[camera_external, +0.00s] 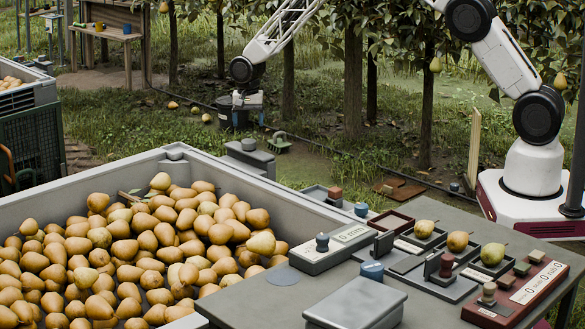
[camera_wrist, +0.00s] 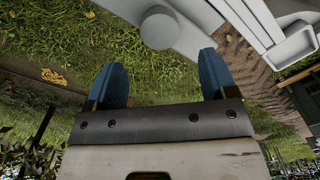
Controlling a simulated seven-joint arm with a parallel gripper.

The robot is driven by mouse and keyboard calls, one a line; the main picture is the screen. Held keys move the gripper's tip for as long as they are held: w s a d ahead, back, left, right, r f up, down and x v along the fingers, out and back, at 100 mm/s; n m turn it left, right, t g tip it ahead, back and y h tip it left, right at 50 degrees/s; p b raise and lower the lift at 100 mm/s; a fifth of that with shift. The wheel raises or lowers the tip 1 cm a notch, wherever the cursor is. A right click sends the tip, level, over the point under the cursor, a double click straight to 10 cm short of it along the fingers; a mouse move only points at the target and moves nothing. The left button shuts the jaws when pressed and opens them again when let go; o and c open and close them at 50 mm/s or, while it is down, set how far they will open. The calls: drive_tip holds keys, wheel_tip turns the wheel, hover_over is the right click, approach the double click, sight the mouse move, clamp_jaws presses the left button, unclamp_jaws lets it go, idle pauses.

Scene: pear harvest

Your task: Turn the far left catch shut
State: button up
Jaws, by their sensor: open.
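My gripper (camera_external: 246,101) hangs beyond the far side of the big grey pear bin (camera_external: 90,180). In the wrist view its two blue fingers (camera_wrist: 160,76) are wide apart with only grass between them. A grey round knob (camera_wrist: 159,27) shows just past the fingertips there, beside a long grey edge, apart from both fingers. In the external view a grey block with a raised top (camera_external: 249,146) stands at the bin's far right edge, and a small grey fitting (camera_external: 175,152) sits on its far corner. I cannot tell which of these is the far left catch, or its turn.
Pears (camera_external: 150,240) fill the bin. A grey worktable (camera_external: 250,308) at the right carries several trays, blocks and three separate pears. Tree trunks (camera_external: 353,80) stand behind. Grass between bin and trees is mostly open, with a few fallen pears (camera_external: 206,118).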

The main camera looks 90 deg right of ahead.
sight(249, 140)
drive_tip(key=shift+f, duration=0.2)
idle(0.3)
drive_tip(key=shift+f, duration=3.75)
drive_tip(key=c, duration=1.3)
